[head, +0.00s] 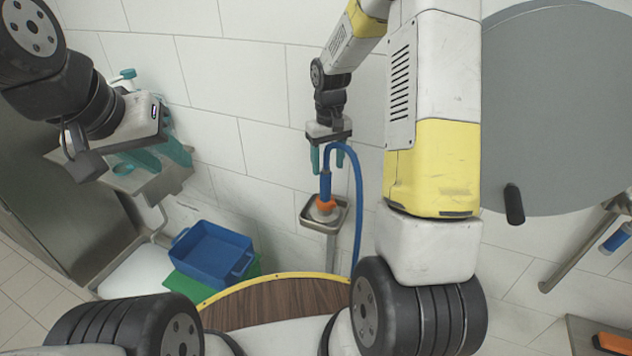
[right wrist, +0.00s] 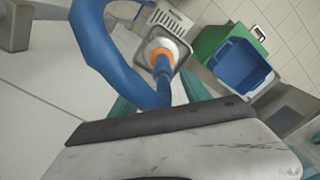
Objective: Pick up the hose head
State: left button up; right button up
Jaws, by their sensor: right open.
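The hose head (head: 325,188) is a blue handle with an orange collar. It stands upright in a small metal holder (head: 342,226) by the wall, with the blue hose (head: 358,205) looping from its top. My right gripper (head: 328,168) points down over it, open, with its teal fingers on either side of the upper hose head. In the right wrist view the hose head (right wrist: 162,64) runs between the fingers, partly hidden by the gripper body. Contact cannot be told. My left gripper (head: 160,162) is at the far left, its teal fingers apart, away from the hose head.
A metal shelf (head: 150,188) with teal items stands below my left gripper. A blue crate (head: 210,252) sits on a green base (head: 183,284) on the floor. A round grey panel (head: 560,100) is at the right. The tiled wall is close behind the holder.

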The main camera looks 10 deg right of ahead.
aim_at(326, 181)
jog(key=f, duration=0.6)
jog(key=shift+a+f, duration=0.2)
jog(key=shift+f, duration=0.1)
grip_shut()
